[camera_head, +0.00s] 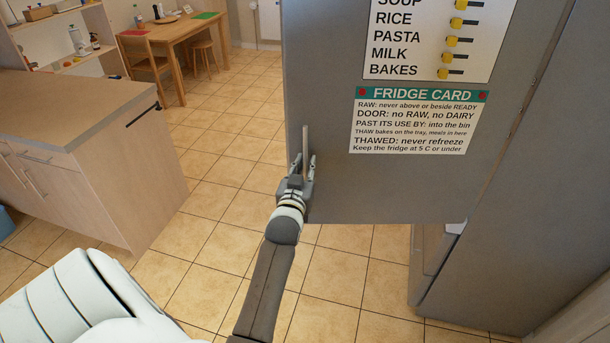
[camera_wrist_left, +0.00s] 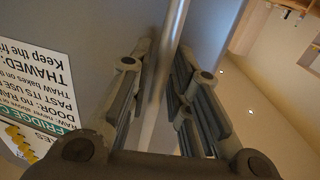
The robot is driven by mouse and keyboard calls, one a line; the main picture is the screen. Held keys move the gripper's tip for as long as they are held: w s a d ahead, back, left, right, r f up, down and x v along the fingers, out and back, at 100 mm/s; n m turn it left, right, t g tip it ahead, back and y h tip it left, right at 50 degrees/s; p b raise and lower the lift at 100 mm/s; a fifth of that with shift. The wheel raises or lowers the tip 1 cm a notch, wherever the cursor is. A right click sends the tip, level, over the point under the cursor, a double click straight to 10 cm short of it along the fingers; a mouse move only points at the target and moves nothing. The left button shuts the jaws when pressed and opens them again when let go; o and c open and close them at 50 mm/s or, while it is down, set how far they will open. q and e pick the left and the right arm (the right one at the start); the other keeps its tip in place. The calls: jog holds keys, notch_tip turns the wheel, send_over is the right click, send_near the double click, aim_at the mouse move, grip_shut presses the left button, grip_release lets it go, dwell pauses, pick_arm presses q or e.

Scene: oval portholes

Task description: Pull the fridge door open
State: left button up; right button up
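The grey fridge door (camera_head: 330,190) fills the upper middle of the head view and stands swung out from the fridge body (camera_head: 530,220) on the right. Its upright bar handle (camera_head: 305,145) is near the door's left edge. My left gripper (camera_head: 300,172) is at the lower part of this handle. The fridge inside is mostly hidden behind the door. My right gripper is not in view.
A wooden counter (camera_head: 90,150) stands at the left. A table (camera_head: 170,32) with a chair (camera_head: 143,65) and stool is at the back. The tiled floor (camera_head: 220,200) between counter and door is clear. A fridge card (camera_head: 418,120) and a list (camera_head: 425,45) are on the door.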

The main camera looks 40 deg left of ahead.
aim_at(304, 148)
pick_arm(q)
notch_tip(304, 148, up, 7)
dwell(0.4)
dwell(0.4)
